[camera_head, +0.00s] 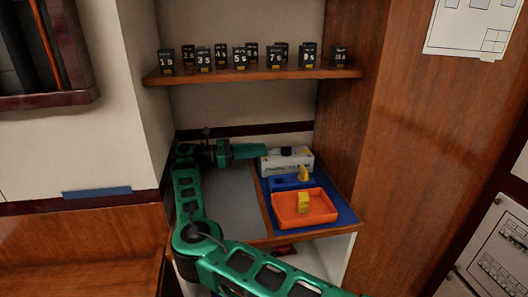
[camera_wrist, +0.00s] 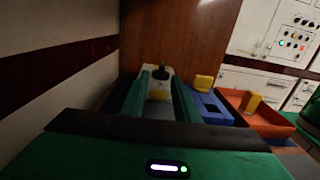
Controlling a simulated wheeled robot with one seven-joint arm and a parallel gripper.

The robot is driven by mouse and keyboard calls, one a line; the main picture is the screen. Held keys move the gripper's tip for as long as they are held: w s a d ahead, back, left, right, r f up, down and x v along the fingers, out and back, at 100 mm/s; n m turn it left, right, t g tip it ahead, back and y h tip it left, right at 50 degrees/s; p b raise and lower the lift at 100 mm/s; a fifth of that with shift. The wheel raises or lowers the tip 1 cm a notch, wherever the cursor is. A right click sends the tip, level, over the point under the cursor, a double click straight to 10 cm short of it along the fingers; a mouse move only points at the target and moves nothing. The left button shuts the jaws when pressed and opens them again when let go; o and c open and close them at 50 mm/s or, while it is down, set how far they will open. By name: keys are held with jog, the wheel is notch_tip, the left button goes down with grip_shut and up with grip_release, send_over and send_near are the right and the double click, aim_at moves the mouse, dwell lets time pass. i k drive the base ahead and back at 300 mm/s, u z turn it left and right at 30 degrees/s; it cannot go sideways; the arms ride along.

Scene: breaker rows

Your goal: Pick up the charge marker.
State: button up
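Two yellow pieces are in view, and I cannot tell for sure which is the charge marker. One yellow piece (camera_head: 304,174) stands on a blue block, also seen in the wrist view (camera_wrist: 204,82). The other yellow piece (camera_head: 303,202) is in an orange tray (camera_head: 290,222), also seen in the wrist view (camera_wrist: 253,102). My gripper (camera_head: 264,151) is at the back of the counter, left of both pieces and apart from them. In the wrist view its two green fingers (camera_wrist: 162,78) are spread with a gap between them, with nothing held.
A white box (camera_head: 290,160) with printed lettering and a black knob stands just beyond my fingertips. A blue mat (camera_head: 336,208) lies under the tray. A shelf (camera_head: 250,75) with several numbered black blocks runs above. The grey counter surface (camera_head: 235,200) is clear. A wooden panel bounds the right.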

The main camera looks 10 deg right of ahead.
aim_at(302, 197)
jog(key=k, duration=1)
